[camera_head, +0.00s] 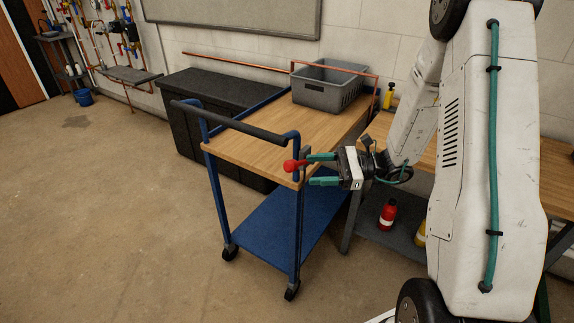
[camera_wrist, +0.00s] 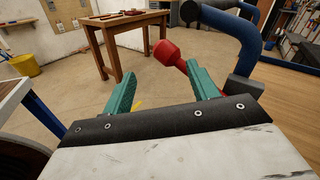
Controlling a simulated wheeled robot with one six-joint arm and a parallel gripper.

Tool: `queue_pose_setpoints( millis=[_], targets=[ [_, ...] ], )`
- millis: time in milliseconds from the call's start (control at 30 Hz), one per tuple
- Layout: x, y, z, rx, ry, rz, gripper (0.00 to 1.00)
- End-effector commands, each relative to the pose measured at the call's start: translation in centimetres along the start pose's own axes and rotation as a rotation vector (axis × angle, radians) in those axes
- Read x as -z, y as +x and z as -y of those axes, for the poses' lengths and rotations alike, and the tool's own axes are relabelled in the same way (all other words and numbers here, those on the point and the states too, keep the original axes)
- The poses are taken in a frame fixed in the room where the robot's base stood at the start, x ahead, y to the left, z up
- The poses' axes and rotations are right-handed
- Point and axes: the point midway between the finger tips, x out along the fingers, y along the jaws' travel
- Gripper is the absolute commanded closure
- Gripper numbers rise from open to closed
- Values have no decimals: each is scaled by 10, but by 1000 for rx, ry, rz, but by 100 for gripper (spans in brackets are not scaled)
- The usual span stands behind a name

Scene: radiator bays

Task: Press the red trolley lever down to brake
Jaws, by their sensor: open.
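My gripper (camera_head: 309,169) has teal fingers, open and empty, pointing left at the lever from the right. In the wrist view the lever's red knob (camera_wrist: 166,52) shows beyond the fingertips (camera_wrist: 162,76), nearer the right finger. The right finger hides part of the lever's red stem. Whether a finger touches it I cannot tell. The trolley's blue post and dark handle grip stand at the right of the wrist view.
A grey crate (camera_head: 324,88) sits on the trolley's far end. A wooden workbench (camera_head: 426,152) stands on the right, with a red bottle (camera_head: 388,214) on its lower shelf. A black chest (camera_head: 190,112) stands behind the trolley. The floor at left is clear.

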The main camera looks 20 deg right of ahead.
Motion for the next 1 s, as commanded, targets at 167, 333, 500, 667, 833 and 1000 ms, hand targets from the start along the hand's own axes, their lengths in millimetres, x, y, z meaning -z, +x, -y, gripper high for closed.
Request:
queue_pose_setpoints(
  millis=[167,333,500,667,833,1000],
  targets=[
    [-4,2,9,40,3,20,41],
    [-5,26,9,39,3,19,41],
    [-5,52,10,38,3,18,41],
    [-6,66,10,38,3,18,41],
    [-6,69,10,39,3,17,41],
    [-6,70,10,38,3,18,52]
  ],
)
